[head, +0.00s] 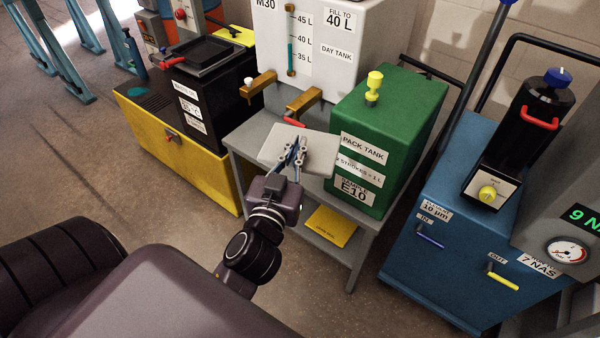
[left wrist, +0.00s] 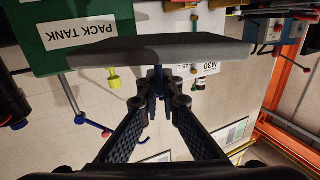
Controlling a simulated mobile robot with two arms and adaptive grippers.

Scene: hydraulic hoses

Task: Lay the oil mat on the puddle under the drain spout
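The oil mat (head: 312,152) is a flat light-grey pad in the head view, above the front of the grey stand and left of the green pack tank (head: 385,130). My left gripper (head: 293,155) is shut on its near edge. In the left wrist view the mat (left wrist: 160,48) shows as a grey slab at the fingertips (left wrist: 158,80). A brass spout (head: 305,103) with a red handle (head: 293,122) under the white day tank (head: 320,50) is just behind the mat. I see no puddle; the mat may hide it. My right gripper is not in view.
The grey stand (head: 243,150) has a lower shelf with a yellow sheet (head: 332,227). A second brass tap (head: 258,85) is to the left. A black and yellow unit (head: 150,130) stands left, a blue filter cart (head: 420,270) right. Floor in front is clear.

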